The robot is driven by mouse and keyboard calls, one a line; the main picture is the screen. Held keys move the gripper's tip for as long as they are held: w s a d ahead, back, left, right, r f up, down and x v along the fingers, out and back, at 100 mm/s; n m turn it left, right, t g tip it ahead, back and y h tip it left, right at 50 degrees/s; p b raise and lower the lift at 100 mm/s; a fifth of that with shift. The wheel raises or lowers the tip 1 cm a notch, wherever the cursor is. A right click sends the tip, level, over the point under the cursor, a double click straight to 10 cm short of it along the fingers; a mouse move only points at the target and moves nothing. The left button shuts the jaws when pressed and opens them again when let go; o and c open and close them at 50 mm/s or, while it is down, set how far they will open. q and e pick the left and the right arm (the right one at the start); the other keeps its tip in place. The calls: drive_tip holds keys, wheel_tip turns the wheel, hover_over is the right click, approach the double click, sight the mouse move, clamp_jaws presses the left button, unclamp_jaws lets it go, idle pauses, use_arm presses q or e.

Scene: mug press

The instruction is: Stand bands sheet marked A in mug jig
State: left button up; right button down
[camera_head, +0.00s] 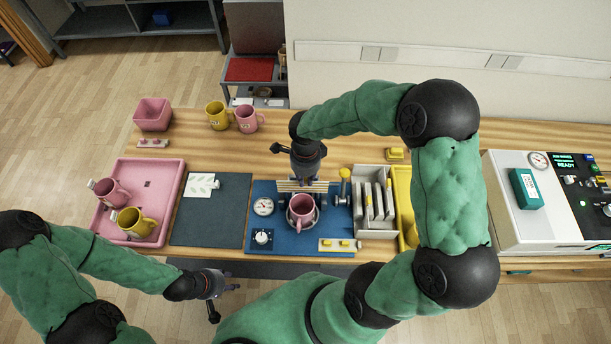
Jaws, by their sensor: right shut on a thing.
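The bands sheet (290,186), with yellow and brown stripes, stands at the back of the blue press base, just behind a pink mug (301,205). My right gripper (306,178) reaches down from above and is shut on it; the fingers hide part of the sheet. The mark A cannot be read. The mug sits in the round holder of the mug jig (301,224). Whether the sheet touches the mug or the jig cannot be told. My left gripper (222,298) is open and empty in front of the table edge.
A rack (361,228) with several upright sheets stands right of the press. A leaf-print sheet (201,186) lies on a dark mat (215,222). A pink tray (170,165) holds two mugs. Two mugs, one yellow (216,118), stand behind. A white machine (515,240) is at right.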

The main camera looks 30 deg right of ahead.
sight(305, 186)
drive_tip(key=shift+f, duration=0.45)
drive_tip(key=shift+f+b, duration=1.9)
drive_tip(key=shift+b, duration=0.25)
drive_tip(key=c, duration=1.2)
unclamp_jaws()
drive_tip(key=o, duration=0.6)
drive_tip(key=shift+o, duration=0.2)
drive_tip(key=shift+r, duration=0.15)
